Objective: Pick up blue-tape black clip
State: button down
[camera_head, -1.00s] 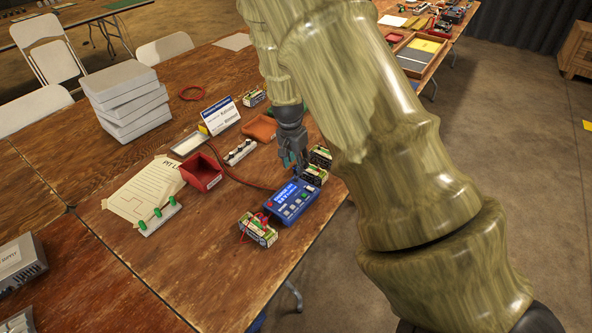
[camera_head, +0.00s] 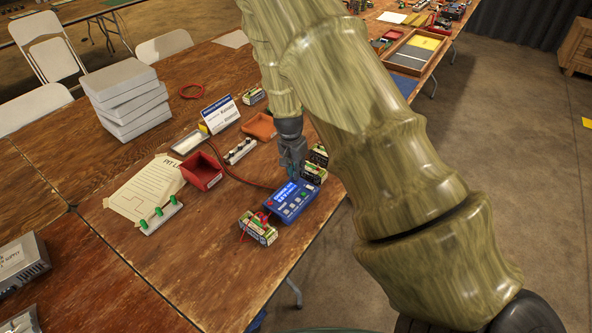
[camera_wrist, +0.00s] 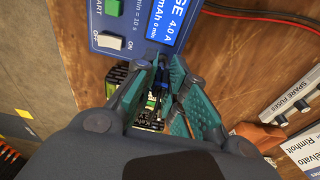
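The blue charger (camera_head: 292,203) lies on the wooden table and fills the top of the wrist view (camera_wrist: 135,25). My gripper (camera_head: 292,172) points down just behind the charger, by the battery packs at its right. In the wrist view, my teal fingers (camera_wrist: 164,72) converge beside the charger's edge, with a narrow gap showing. Small dark and blue shapes (camera_wrist: 155,88) show between the fingers. One may be the blue-tape black clip, but I cannot tell it from the battery pack behind, nor whether the fingers touch it.
Battery packs (camera_head: 316,172) stand right of my gripper. Another pack (camera_head: 258,229) with red leads stands left of the charger.

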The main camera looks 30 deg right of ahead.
jog(key=shift+r, duration=0.2)
jog(key=shift+r+b, duration=0.4)
jog(key=shift+r, duration=0.25)
jog(key=shift+r+b, duration=0.4)
jog(key=shift+r, duration=0.55)
jog(key=s+a+r+b, duration=0.1)
jog(key=s+a+b, duration=0.2)
jog(key=s+a, duration=0.6)
jog(key=s, duration=0.3)
jog(key=shift+s+a+r, duration=0.25)
jog(key=shift+s+a, duration=0.1)
jog(key=shift+r, duration=0.1)
notch_tip(320, 180, up, 4)
jog(key=p, duration=0.5)
jog(key=w+a+n+p, duration=0.1)
jog(key=w+a+n, duration=0.1)
jog(key=n, duration=0.4)
jog(key=w+a+n+y+p, duration=0.1)
jog(key=w+a+n+p, duration=0.1)
jog(key=a+n, duration=0.3)
jog(key=w+a+n+t+y+p, duration=0.1)
jog(key=w+a+n+p, duration=0.1)
jog(key=a+n, duration=0.2)
jog(key=shift+a+f+n, duration=0.1)
jog(key=shift+a+n, duration=0.05)
jog(key=shift+n, duration=0.65)
jog(key=shift+a+f+n, duration=0.1)
jog(key=shift+n, duration=0.7)
